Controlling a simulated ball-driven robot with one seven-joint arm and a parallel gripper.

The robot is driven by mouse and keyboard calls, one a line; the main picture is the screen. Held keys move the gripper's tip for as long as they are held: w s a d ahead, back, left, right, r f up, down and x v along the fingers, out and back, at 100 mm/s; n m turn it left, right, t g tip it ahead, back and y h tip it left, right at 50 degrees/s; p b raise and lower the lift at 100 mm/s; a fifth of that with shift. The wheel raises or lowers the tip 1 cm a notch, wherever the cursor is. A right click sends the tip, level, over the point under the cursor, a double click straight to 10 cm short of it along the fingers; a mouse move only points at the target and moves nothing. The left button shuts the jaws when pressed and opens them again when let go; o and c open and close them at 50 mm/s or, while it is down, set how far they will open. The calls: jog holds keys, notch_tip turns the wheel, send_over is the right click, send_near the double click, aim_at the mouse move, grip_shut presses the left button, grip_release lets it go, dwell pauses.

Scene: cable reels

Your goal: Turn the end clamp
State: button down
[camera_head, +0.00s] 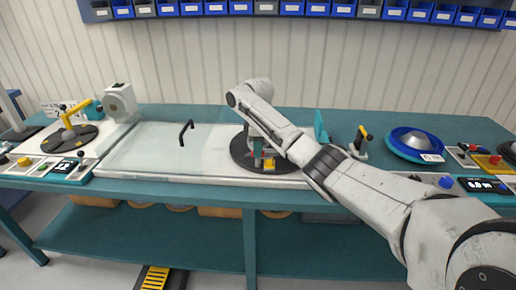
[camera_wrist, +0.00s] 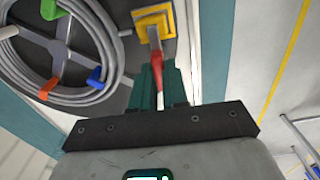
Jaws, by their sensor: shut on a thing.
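The end clamp has a yellow square base (camera_wrist: 167,19) and a red handle (camera_wrist: 155,50), seen in the wrist view at the edge of the dark reel plate. My gripper (camera_wrist: 162,84) has its teal fingers closed about the red handle, with the fingers over its lower end. A bit of yellow (camera_head: 269,164) shows in the head view beside my gripper (camera_head: 263,158). A dark round plate (camera_head: 241,160) lies under my gripper. A coil of grey cable (camera_wrist: 112,60) lies on it, with green, orange and blue clips around it.
A lidded clear panel (camera_head: 150,150) with a black handle lies left of the plate. A yellow-armed unit (camera_head: 70,128) stands at far left. A blue reel (camera_head: 414,143) sits at right. Control boxes line the teal bench's front edge. Blue bins (camera_head: 240,6) hang above.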

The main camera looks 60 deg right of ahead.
jog(key=m+p, duration=0.3)
jog(key=shift+r+p, duration=0.2)
jog(key=shift+p, duration=0.1)
jog(key=m+p, duration=0.2)
jog(key=m, duration=0.3)
jog(key=shift+f+p, duration=0.1)
jog(key=shift+p, duration=0.25)
jog(key=m+p, duration=0.1)
jog(key=m, duration=0.8)
jog(key=shift+p, duration=0.4)
jog(key=shift+m, duration=0.4)
jog(key=c, duration=1.1)
grip_release()
jog(key=shift+f, duration=0.1)
jog(key=shift+c, duration=0.2)
notch_tip(320, 180, up, 11)
jog(key=shift+b, duration=0.35)
jog(key=shift+f, duration=0.1)
